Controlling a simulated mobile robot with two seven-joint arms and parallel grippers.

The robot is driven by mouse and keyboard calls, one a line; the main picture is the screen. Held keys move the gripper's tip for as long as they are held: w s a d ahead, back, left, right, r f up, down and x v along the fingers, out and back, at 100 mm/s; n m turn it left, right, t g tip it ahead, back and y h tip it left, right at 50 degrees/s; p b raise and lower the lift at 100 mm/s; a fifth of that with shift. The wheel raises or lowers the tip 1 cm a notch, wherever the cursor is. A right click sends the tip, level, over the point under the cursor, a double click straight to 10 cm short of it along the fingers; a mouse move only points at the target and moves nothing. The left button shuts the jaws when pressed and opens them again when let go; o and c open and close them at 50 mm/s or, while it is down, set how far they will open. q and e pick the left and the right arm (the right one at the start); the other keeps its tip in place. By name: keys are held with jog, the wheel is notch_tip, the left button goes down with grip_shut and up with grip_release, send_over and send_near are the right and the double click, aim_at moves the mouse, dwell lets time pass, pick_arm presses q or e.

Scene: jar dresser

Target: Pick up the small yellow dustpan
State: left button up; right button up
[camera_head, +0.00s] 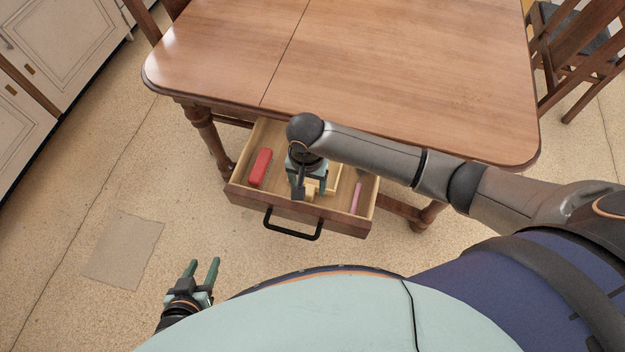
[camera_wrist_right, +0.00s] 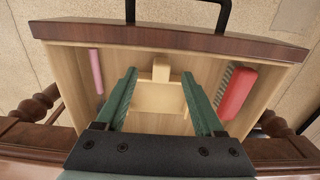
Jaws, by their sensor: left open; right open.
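The small yellow dustpan (camera_head: 331,183) lies in the open drawer, partly hidden by my right gripper in the head view. In the right wrist view the dustpan (camera_wrist_right: 158,97) shows between the fingers, its short handle toward the drawer front. My right gripper (camera_head: 308,192) points down over the drawer. Its green fingers (camera_wrist_right: 160,100) are open, one on each side of the dustpan; I cannot tell whether they touch it. My left gripper (camera_head: 205,267) is open and empty, away from the drawer over the floor.
The drawer (camera_head: 240,193) is pulled out from the wooden table (camera_head: 400,75). A red brush (camera_head: 260,167) lies at its left and a pink-handled tool (camera_head: 357,195) at its right. The black drawer handle (camera_head: 292,232) sticks out in front. A chair (camera_head: 580,50) stands at right.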

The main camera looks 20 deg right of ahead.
aim_at(307, 194)
jog(key=f, duration=0.3)
jog(key=f+b, duration=0.1)
jog(key=f, duration=0.2)
jog(key=shift+w+f, duration=0.2)
jog(key=shift+f, duration=0.05)
grip_shut()
dwell(0.3)
